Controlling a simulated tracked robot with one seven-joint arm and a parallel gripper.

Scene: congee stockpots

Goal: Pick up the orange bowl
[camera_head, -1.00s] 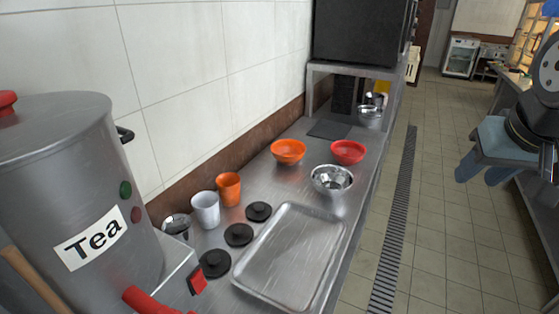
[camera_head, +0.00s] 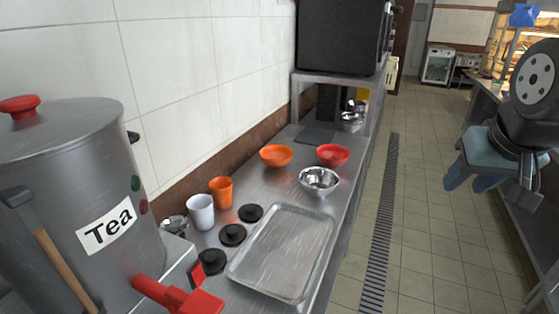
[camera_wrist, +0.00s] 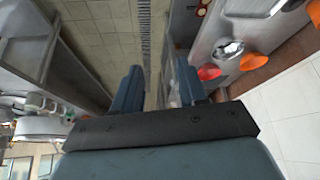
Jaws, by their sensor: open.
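The orange bowl (camera_head: 276,156) stands upright on the steel counter near the wall in the head view. It also shows at the upper right of the wrist view (camera_wrist: 254,61). My gripper (camera_head: 466,180) is at the right of the head view, over the floor aisle and well away from the bowl. In the wrist view its two blue fingers (camera_wrist: 158,90) are spread apart with nothing between them.
A red bowl (camera_head: 333,155) and a steel bowl (camera_head: 319,180) stand right of the orange bowl. A steel tray (camera_head: 283,252), black lids (camera_head: 233,235), an orange cup (camera_head: 221,191) and a white cup (camera_head: 200,211) are nearer. A Tea pot (camera_head: 75,200) stands left.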

